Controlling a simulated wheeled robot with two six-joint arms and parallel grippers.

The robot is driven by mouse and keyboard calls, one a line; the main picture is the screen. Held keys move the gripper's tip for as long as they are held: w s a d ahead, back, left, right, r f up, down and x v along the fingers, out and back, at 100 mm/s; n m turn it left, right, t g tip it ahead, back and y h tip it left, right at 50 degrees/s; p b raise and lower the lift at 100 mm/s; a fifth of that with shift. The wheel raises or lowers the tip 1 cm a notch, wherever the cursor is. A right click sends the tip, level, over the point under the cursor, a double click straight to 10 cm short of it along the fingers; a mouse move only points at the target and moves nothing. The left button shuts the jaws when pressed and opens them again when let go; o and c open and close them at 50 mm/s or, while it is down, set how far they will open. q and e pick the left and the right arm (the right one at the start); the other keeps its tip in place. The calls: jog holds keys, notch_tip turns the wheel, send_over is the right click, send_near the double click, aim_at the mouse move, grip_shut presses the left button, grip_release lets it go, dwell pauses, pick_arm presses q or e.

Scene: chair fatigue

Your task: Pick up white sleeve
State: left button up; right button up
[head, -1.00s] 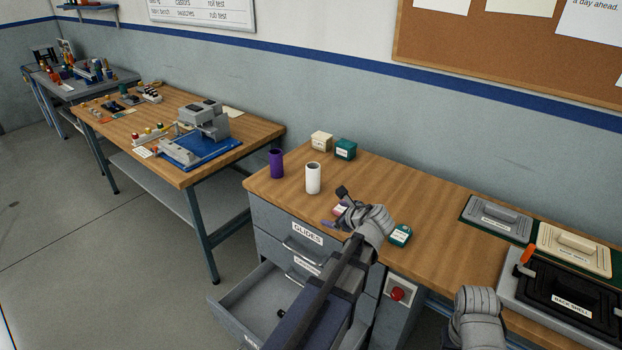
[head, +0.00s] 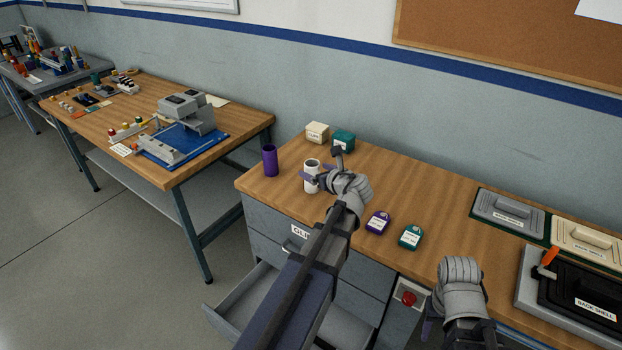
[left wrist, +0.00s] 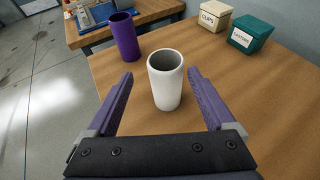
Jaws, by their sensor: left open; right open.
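The white sleeve (head: 310,182) is an upright hollow cylinder on the wooden workbench. In the left wrist view the white sleeve (left wrist: 166,82) stands between and just beyond my open left fingers, with no contact visible. My left gripper (head: 324,172) is at the sleeve in the head view and partly covers it; it also shows in the left wrist view (left wrist: 160,82). My right gripper (head: 434,308) is low at the bench's front edge, mostly hidden by its own wrist, and empty as far as I can see.
A purple sleeve (head: 270,160) stands left of the white one. A cream clips box (head: 317,132) and a teal box (head: 343,140) stand behind. Purple (head: 378,222) and teal (head: 411,237) small boxes lie near the front edge. An open drawer (head: 240,305) juts out below.

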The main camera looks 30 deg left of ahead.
aim_at(309, 165)
pick_arm(q)
jog(key=shift+x, duration=1.05)
jog(key=shift+w+a+f+b, duration=0.1)
jog(key=shift+w+a+b, duration=0.1)
jog(key=shift+w+b, duration=0.15)
jog(key=x, duration=0.2)
jog(key=b+x, duration=0.1)
jog(key=x, duration=0.1)
jog(key=shift+w, duration=0.35)
jog(key=shift+c, duration=0.4)
grip_shut()
